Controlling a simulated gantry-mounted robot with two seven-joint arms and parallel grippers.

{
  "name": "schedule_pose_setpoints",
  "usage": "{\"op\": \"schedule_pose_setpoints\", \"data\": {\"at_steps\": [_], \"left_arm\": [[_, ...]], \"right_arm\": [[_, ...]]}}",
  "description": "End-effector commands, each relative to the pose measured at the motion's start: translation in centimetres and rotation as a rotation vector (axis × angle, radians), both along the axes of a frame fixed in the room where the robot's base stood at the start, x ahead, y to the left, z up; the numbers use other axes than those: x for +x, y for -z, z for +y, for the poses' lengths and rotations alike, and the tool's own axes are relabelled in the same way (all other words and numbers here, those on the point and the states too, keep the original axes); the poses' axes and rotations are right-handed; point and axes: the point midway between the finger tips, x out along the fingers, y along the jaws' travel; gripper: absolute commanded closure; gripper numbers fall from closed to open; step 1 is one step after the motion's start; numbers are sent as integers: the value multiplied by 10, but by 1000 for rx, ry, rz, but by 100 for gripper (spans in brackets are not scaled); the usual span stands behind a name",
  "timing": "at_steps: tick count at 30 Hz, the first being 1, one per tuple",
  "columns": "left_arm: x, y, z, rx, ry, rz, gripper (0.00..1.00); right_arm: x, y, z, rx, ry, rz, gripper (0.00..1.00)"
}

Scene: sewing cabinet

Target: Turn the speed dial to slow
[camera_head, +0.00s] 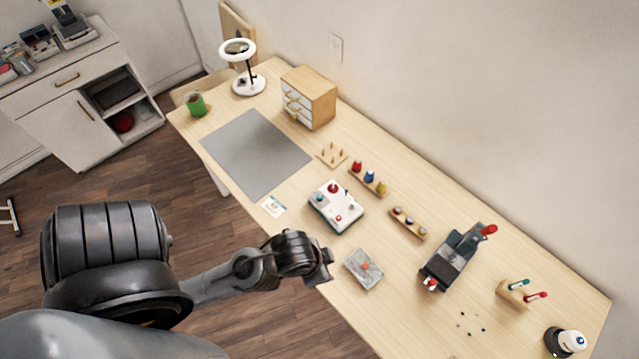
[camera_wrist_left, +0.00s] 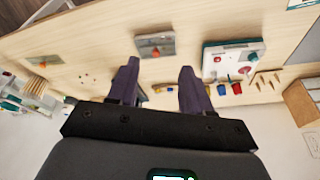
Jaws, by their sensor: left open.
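My left gripper (camera_head: 326,272) hangs by the table's front edge, left of a grey plate with a small orange knob (camera_head: 365,266). In the left wrist view my left gripper (camera_wrist_left: 158,78) is open and empty, its two dark fingers apart. The grey plate (camera_wrist_left: 142,50) shows there just beyond the gap between the fingers. A white control box (camera_head: 323,203) with red and teal knobs stands further back; it also shows in the left wrist view (camera_wrist_left: 233,61). I cannot tell which knob is the speed dial or read any marking. The gripper touches none of them.
A grey mat (camera_head: 255,152) lies to the left, with a small drawer cabinet (camera_head: 318,97) and ring lamp (camera_head: 249,87) behind. Spool racks (camera_head: 378,186) and a dark machine with a red knob (camera_head: 452,262) stand behind and right of the plate. Small beads lie at the right.

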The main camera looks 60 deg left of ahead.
Motion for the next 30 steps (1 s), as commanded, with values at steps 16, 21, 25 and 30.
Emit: {"op": "schedule_pose_setpoints", "data": {"at_steps": [16,21,25,30], "left_arm": [[124,53,-2,278,676,-188,51],[162,91,63,347,996,-108,51],[167,97,139,328,1124,28,51],[155,81,221,259,1155,181,51]], "right_arm": [[-1,-19,0,0,2,5,57],[-1,-20,1,3,3,5,57],[0,-20,1,5,5,4,57],[0,-21,2,7,5,3,57]]}}
